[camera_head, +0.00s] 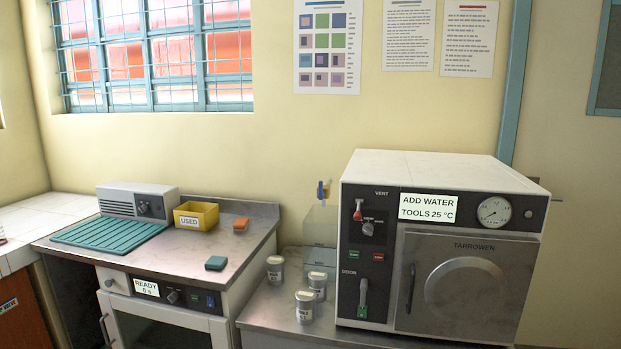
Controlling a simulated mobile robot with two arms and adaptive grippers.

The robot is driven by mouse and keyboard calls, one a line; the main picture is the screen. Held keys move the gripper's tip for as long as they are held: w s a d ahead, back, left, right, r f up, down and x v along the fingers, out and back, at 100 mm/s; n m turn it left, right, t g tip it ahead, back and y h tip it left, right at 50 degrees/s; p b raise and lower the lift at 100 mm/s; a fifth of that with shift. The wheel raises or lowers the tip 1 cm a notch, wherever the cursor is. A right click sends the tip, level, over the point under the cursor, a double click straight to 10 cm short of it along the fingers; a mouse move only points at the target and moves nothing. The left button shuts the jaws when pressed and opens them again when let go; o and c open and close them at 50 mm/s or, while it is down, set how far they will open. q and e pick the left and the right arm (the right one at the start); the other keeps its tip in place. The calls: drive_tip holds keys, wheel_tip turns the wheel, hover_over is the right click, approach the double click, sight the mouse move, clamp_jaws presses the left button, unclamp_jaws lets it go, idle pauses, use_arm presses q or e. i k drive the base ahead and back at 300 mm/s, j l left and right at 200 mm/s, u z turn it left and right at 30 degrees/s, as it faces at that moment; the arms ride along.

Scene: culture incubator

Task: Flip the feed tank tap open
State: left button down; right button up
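A pale, see-through tank (319,222), which looks like the feed tank, stands against the back wall, just left of the white incubator. A small fitting with an upright blue lever (320,189) and a yellowish-orange part shows above the tank; it looks like the tap. It is too small to tell whether the tap is open or shut. The incubator hides part of the tank's right side. Neither of my grippers is in view.
Several lidded tins, one in front (304,307), stand before the tank. A yellow bin (196,216) sits on the left counter (185,262).

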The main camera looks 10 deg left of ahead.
sight(321, 193)
drive_tip(key=i+u, duration=0.1)
drive_tip(key=i, duration=1.45)
